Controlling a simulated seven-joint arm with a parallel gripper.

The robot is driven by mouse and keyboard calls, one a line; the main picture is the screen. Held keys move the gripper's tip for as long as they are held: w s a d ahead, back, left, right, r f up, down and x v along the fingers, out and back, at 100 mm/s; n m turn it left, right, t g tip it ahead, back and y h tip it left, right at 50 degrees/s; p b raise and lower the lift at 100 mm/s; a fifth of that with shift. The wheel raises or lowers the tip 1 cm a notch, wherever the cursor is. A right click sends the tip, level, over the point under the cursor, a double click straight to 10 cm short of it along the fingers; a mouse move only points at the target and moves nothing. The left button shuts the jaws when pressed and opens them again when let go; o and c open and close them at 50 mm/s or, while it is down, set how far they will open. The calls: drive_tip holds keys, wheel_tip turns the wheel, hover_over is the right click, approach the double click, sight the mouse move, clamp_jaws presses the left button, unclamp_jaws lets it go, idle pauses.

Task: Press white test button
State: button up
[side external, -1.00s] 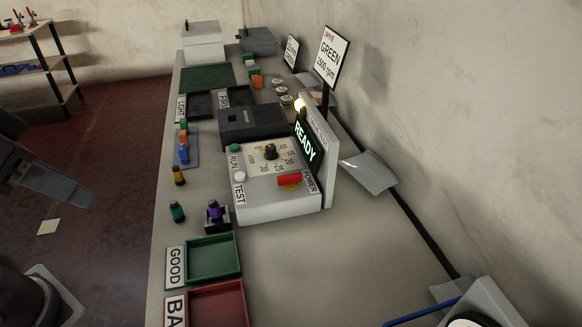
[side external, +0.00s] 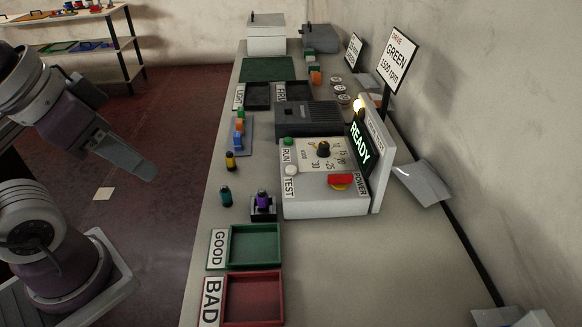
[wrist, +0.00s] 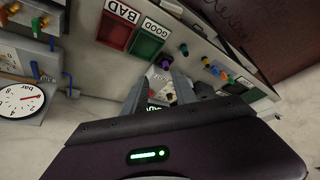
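The white test button (side external: 291,170) is a small round cap at the left front corner of the white control box (side external: 325,203), above the TEST label. A green RUN button (side external: 289,142), a black dial (side external: 323,149) and a red power switch (side external: 341,179) share its top. The display (side external: 360,150) reads READY in green. My gripper (side external: 147,170) is left of the table over the floor, well apart from the button. In the wrist view my gripper (wrist: 158,92) has its fingers apart with nothing between them; the box shows partly beyond, and I cannot make out the button there.
A black holder with a purple-topped piece (side external: 263,201) stands beside the box. Green GOOD (side external: 256,245) and red BAD (side external: 254,298) trays lie in front. Small pieces stand along the table's left edge. A gauge unit (wrist: 20,100) shows in the wrist view. The table right of the trays is clear.

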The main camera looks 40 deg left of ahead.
clamp_jaws()
idle(1.5)
